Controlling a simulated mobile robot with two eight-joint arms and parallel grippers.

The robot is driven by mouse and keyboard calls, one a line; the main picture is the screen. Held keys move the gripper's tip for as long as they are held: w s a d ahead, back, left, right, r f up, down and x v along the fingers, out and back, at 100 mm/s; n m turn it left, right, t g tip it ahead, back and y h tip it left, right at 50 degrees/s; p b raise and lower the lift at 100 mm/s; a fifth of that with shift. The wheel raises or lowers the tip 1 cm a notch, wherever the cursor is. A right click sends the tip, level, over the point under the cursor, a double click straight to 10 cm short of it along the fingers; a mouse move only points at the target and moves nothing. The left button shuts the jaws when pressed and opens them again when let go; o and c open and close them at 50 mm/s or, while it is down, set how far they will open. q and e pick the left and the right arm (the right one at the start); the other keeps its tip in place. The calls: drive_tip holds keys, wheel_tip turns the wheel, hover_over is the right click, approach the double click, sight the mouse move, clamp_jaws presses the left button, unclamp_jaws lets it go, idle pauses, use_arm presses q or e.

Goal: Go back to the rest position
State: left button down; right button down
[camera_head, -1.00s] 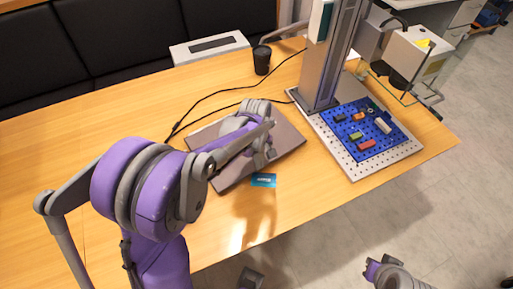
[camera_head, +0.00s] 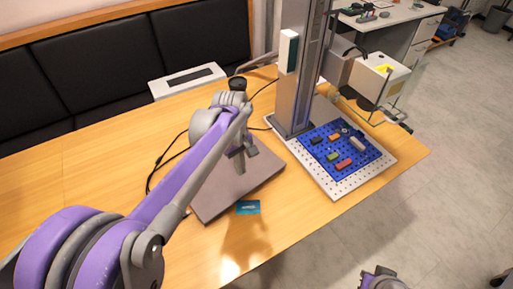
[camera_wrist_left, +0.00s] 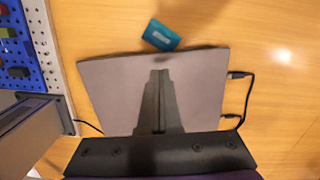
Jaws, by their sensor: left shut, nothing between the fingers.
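My left gripper (camera_head: 245,160) hangs over the closed grey laptop (camera_head: 214,201) on the wooden table. In the left wrist view its two dark fingers (camera_wrist_left: 160,74) are together and empty, with the laptop (camera_wrist_left: 205,85) below them. My purple and grey left arm reaches across from the lower left. A purple and grey part of my right arm shows at the bottom edge; the right gripper's fingers cannot be made out.
A small teal card (camera_head: 248,207) lies by the laptop's near edge. The laser marker's column (camera_head: 300,75) and perforated plate (camera_head: 335,190) with a blue board (camera_head: 318,150) of small coloured pieces stand right. Black cables run behind the laptop. The table's near edge is clear.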

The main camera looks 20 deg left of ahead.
use_arm(q)
drive_tip(key=shift+s+r, duration=0.1)
drive_tip(key=s+d+m+t, duration=0.2)
drive_tip(key=s+m+t, duration=0.1)
drive_tip(key=s+m, duration=0.3)
drive_tip(key=s+d+f+m+t+y+p, duration=0.1)
drive_tip(key=s+d+m+t, duration=0.1)
drive_tip(key=s+m, duration=0.4)
drive_tip(key=s+t, duration=0.1)
drive_tip(key=s, duration=0.2)
drive_tip(key=shift+s+d+f+p, duration=0.2)
drive_tip(key=shift+s+f+p, duration=0.1)
drive_tip(key=shift+s, duration=0.1)
